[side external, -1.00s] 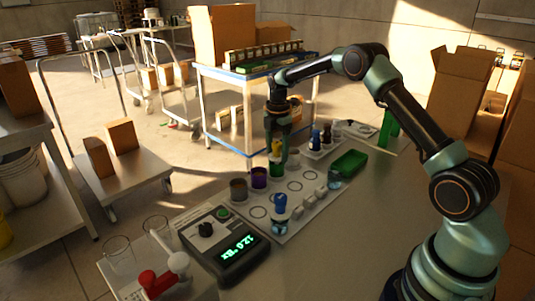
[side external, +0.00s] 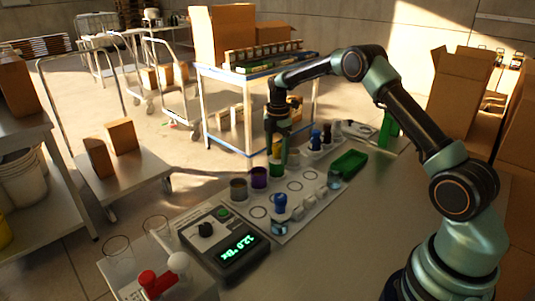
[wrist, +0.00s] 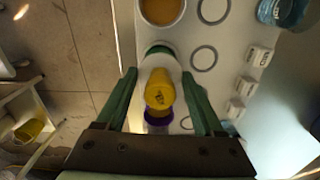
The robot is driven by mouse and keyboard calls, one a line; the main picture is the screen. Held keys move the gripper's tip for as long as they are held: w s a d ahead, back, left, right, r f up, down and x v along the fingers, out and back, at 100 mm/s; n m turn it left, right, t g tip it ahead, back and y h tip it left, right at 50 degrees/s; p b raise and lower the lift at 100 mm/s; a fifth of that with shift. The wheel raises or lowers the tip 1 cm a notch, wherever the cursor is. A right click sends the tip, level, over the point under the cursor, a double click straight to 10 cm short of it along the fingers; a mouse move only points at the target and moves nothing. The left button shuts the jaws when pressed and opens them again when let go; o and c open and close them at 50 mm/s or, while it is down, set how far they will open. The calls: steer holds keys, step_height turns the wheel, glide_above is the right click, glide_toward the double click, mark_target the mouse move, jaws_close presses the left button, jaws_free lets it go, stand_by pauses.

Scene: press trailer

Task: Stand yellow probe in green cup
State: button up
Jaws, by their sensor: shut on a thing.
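My gripper (side external: 277,140) is shut on the yellow probe (wrist: 160,90), which stands about upright between the fingers. In the side external view the yellow probe (side external: 277,150) is directly above the green cup (side external: 276,168), and its lower end meets the cup's outline. I cannot tell how far it is inside. In the wrist view the cup's green and white rim (wrist: 158,52) shows just beyond the probe, which hides part of it. My gripper (wrist: 160,95) has a finger on each side of the probe.
Several white blocks (wrist: 247,84), a green tray (side external: 350,162) and a digital meter (side external: 225,245) are nearby.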

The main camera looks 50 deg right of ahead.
steer(key=shift+f, duration=0.25)
steer(key=o, duration=1.3)
steer(key=shift+r, duration=5.55)
step_height(320, 180, up, 9)
